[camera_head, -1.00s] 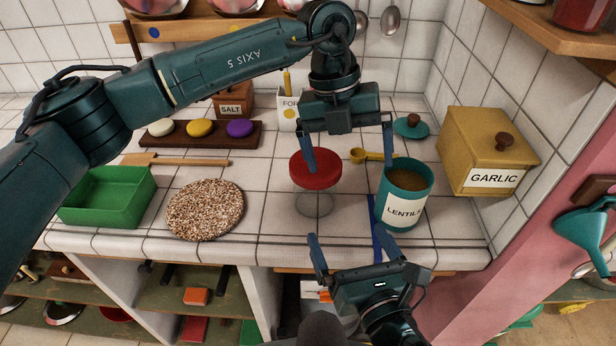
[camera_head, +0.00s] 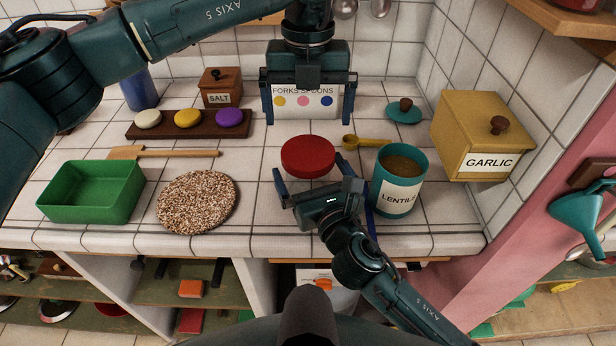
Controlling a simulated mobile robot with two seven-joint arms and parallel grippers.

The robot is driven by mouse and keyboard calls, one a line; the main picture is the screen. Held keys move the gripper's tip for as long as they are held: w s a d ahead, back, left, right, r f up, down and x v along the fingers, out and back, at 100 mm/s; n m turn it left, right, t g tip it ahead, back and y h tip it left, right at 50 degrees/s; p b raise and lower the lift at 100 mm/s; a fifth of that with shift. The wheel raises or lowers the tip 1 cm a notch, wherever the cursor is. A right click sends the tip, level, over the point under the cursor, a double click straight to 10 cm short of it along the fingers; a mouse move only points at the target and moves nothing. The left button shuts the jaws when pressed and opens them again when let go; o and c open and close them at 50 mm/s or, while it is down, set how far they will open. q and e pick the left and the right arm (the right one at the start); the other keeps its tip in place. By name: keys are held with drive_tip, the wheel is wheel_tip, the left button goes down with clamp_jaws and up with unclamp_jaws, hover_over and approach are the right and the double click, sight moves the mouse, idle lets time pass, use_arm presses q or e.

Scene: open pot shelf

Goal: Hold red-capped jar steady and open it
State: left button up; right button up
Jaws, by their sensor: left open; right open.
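The red-capped jar (camera_head: 308,156) stands on the white tiled counter, its red cap in plain view. Its clear glass body is hidden behind my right gripper (camera_head: 311,174). That gripper is open, on the near side of the jar, with its fingers spread toward the left and right sides below the cap. I cannot tell whether they touch the glass. My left gripper (camera_head: 307,119) is open and empty, above and behind the cap in the picture, with its fingers pointing down in front of the forks and spoons holder.
A teal lentils canister (camera_head: 400,190) stands close right of the jar, with a yellow spoon (camera_head: 365,142) behind it. A speckled round mat (camera_head: 197,202) and green bin (camera_head: 90,192) lie left. A garlic box (camera_head: 485,135) stands at the right wall.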

drive_tip(key=shift+w+a, duration=0.2)
drive_tip(key=shift+w, duration=0.45)
drive_tip(key=shift+c, duration=0.4)
